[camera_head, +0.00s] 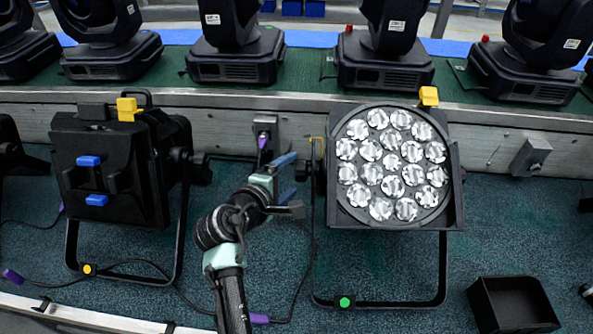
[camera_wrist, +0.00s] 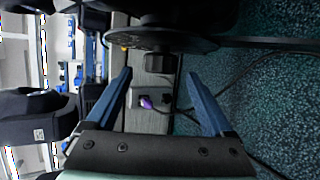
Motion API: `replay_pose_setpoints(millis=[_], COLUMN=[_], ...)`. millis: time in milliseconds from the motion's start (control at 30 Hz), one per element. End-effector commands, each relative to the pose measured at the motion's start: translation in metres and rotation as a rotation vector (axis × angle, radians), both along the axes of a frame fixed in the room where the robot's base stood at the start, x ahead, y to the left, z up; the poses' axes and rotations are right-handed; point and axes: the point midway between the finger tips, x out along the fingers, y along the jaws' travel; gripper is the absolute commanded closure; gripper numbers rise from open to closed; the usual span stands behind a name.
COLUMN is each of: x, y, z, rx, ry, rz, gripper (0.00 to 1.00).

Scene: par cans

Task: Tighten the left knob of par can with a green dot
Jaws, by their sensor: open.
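The par can (camera_head: 393,165) with the green dot (camera_head: 344,302) on its stand stands right of centre, its round lens cluster facing me. Its dark left knob (camera_head: 303,168) shows at its left side, partly behind my gripper. In the wrist view the knob (camera_wrist: 160,63) is a dark block below a dark round disc. My gripper (camera_head: 295,172) has blue fingers and is open, just left of the knob. In the wrist view the gripper (camera_wrist: 160,74) has its fingertips on either side of the knob, with gaps to both; the depth is hard to judge.
Another par can (camera_head: 110,175) with a yellow dot (camera_head: 89,269) stands at left, its right knob close to my arm. A black bin (camera_head: 512,304) sits at lower right. Several moving-head lights line the raised ledge behind. Cables lie on the floor.

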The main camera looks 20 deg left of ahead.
Motion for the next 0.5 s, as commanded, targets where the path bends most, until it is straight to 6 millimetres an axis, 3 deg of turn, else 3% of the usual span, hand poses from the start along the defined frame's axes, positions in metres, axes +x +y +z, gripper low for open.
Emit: replay_pose_setpoints(millis=[200, 500], x=[0.025, 0.035], y=[-0.002, -0.004], z=[-0.011, -0.015], rx=[0.000, 0.001], ry=[-0.001, 0.000], rz=[0.000, 0.001], gripper=[0.14, 0.14])
